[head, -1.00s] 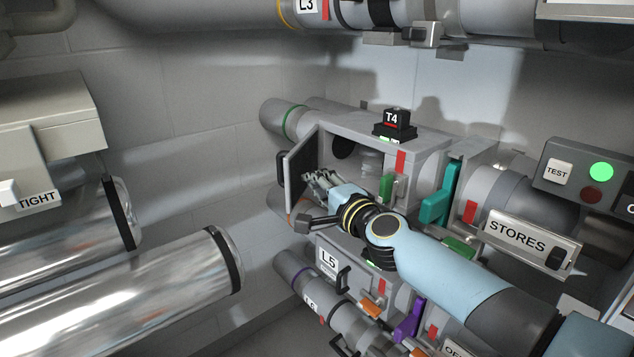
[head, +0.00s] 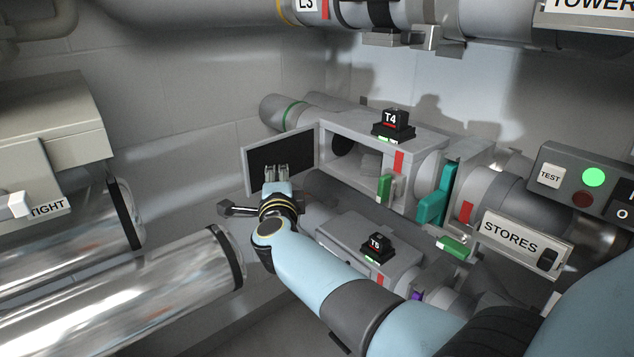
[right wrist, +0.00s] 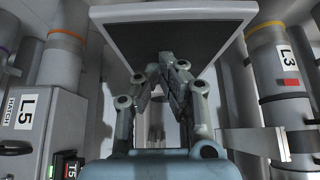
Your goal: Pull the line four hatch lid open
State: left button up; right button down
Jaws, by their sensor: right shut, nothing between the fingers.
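The line four hatch lid (head: 262,165) stands wide open, swung out to the left of the grey T4 hatch box (head: 408,148). Its dark inner face shows towards me with a light grey rim. The box opening is uncovered, and a round dark hole shows inside. My right gripper (head: 275,170) is shut and empty in front of the lid's inner face; whether it touches the lid I cannot tell. In the right wrist view the shut fingers (right wrist: 166,66) point at the lid (right wrist: 170,32). My left gripper is not in view.
The T5 box (head: 365,245) lies below the T4 box, near my right arm. Shiny tubes (head: 130,290) fill the lower left. The STORES panel (head: 525,240) is at the right. The L3 tube (head: 350,12) runs along the top.

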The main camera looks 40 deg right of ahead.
jog(key=shift+w+a, duration=0.35)
jog(key=shift+w, duration=0.55)
jog(key=shift+r, duration=0.15)
notch_tip(320, 180, up, 10)
